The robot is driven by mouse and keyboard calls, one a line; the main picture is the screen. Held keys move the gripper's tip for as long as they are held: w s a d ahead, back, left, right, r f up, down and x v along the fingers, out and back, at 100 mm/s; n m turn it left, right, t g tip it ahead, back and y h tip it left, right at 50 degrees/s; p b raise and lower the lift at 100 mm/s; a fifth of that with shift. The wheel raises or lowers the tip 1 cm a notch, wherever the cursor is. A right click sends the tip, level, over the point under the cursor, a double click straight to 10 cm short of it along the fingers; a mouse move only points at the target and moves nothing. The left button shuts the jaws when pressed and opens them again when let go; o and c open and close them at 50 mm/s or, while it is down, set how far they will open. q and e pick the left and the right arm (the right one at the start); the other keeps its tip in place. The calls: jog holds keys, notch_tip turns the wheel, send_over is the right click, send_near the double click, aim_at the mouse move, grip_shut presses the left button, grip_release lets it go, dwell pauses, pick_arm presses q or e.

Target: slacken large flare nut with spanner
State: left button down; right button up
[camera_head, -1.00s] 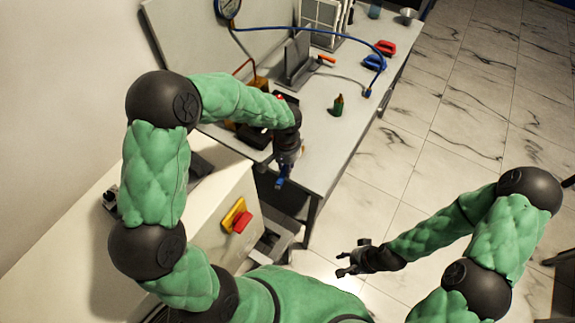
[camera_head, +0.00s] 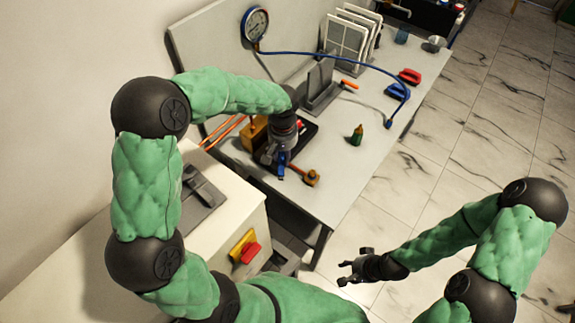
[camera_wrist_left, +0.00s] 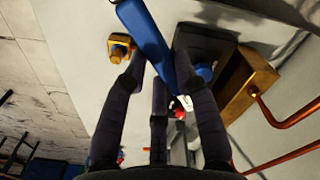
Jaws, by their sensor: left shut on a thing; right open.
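My left gripper (camera_head: 281,160) is shut on a blue bar (camera_wrist_left: 148,35), which looks like the spanner's handle; the bar's working end is not clear. The gripper points down over the near end of the bench. A brass fitting (camera_head: 311,178) with an orange length beside it lies just right of the gripper, apart from it; a brass hexagon (camera_wrist_left: 120,48) shows left of the bar in the wrist view. A brass block (camera_wrist_left: 243,88) with copper pipes stands right of the fingers. Which part is the large flare nut, I cannot tell. My right gripper (camera_head: 352,270) is open and empty over the floor.
A dark tray (camera_head: 303,133) lies under the left wrist. A pale cabinet (camera_head: 215,213) stands at left.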

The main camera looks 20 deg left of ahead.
pick_arm(q)
jog(key=w+a+r+n+p, duration=0.1)
jog(key=a+r+n+p, duration=0.3)
jog(key=r, duration=0.7)
notch_tip(320, 180, down, 13)
jog(key=n+b, duration=0.1)
jog(key=b, duration=0.6)
jog(key=shift+d+f, duration=0.15)
jog(key=shift+d, duration=0.05)
jog(key=p, duration=0.7)
jog(key=shift+s, duration=0.1)
jog(key=shift+f, duration=0.1)
